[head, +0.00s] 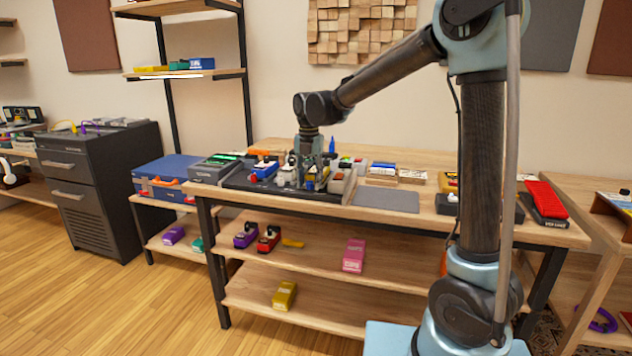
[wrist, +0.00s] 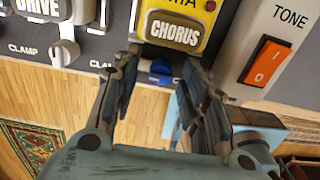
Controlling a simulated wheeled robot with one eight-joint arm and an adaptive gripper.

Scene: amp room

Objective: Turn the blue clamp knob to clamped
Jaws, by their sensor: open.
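In the wrist view the blue clamp knob (wrist: 160,68) sits at the board's front edge, just below the yellow CHORUS pedal (wrist: 208,10). My gripper (wrist: 162,63) is open, with one finger on each side of the blue knob. Whether either finger touches the knob cannot be told. The lower part of the knob is in shadow. In the head view my gripper (head: 312,180) points down over the dark pedalboard on the table; the blue knob cannot be made out there.
Left of the knob are a white clamp knob (wrist: 65,50) and the DRIVE pedal (wrist: 42,8). At right is a pale TONE pedal with an orange rocker switch (wrist: 265,60). In the head view a grey mat (head: 387,201) lies right of the board. Shelves below hold several pedals.

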